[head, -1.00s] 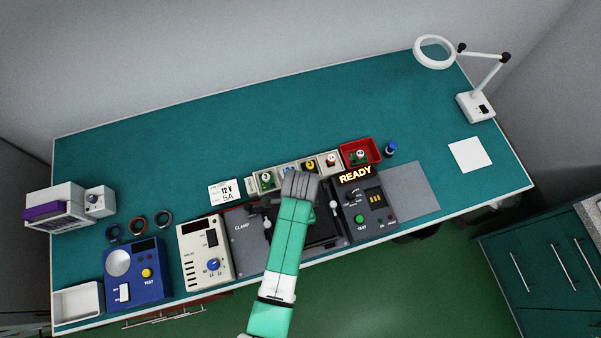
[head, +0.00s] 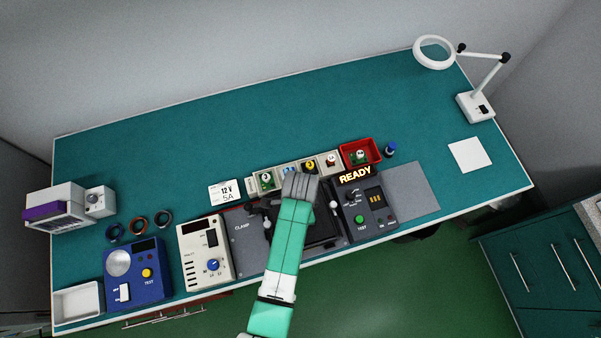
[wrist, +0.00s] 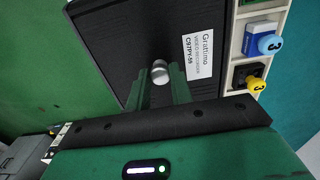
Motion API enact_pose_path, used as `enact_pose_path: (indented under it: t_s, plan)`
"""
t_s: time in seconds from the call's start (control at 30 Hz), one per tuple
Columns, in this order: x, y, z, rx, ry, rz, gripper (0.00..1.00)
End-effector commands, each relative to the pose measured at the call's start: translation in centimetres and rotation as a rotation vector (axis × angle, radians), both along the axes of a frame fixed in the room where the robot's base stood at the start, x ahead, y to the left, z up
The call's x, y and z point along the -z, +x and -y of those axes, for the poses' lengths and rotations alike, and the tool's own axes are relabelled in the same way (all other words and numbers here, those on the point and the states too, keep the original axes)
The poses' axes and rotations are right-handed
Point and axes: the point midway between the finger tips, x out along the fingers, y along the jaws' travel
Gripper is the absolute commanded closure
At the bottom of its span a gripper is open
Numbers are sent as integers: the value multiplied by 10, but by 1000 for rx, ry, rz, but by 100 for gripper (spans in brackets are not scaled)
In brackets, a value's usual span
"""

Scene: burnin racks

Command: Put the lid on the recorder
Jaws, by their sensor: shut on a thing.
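My gripper (head: 300,187) is over the clamp station at the front of the bench. In the wrist view my gripper (wrist: 162,85) is shut on a round silver knob (wrist: 160,72). The knob stands on a black ribbed lid (wrist: 112,45) with a white label reading "Grattimo video recorder". In the head view a dark, flat shape (head: 322,230) shows beside my arm in the clamp station; I cannot tell lid from recorder there. My gripper and arm hide much of it. Whether the lid touches the recorder cannot be seen.
The grey clamp station (head: 247,241) has white-knobbed levers. A test panel (head: 368,212) stands to its right under a lit READY sign (head: 355,175). Behind are pale bins with numbered parts and a red bin (head: 373,146). A cream meter (head: 190,275) stands left. The back of the bench is clear.

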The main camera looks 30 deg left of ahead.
Motion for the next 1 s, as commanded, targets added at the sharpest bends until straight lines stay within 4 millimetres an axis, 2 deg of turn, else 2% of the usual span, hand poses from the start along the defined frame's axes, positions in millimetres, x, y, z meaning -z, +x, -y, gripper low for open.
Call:
enact_pose_path:
  t_s: [0.8, 0.83, 0.93, 1.0]
  plan:
    - [2, 0, 0, 0, 0, 0, 100]
    - [2, 0, 0, 0, 0, 0, 72]
    - [2, 0, 0, 0, 0, 0, 53]
    - [2, 0, 0, 0, 0, 0, 53]
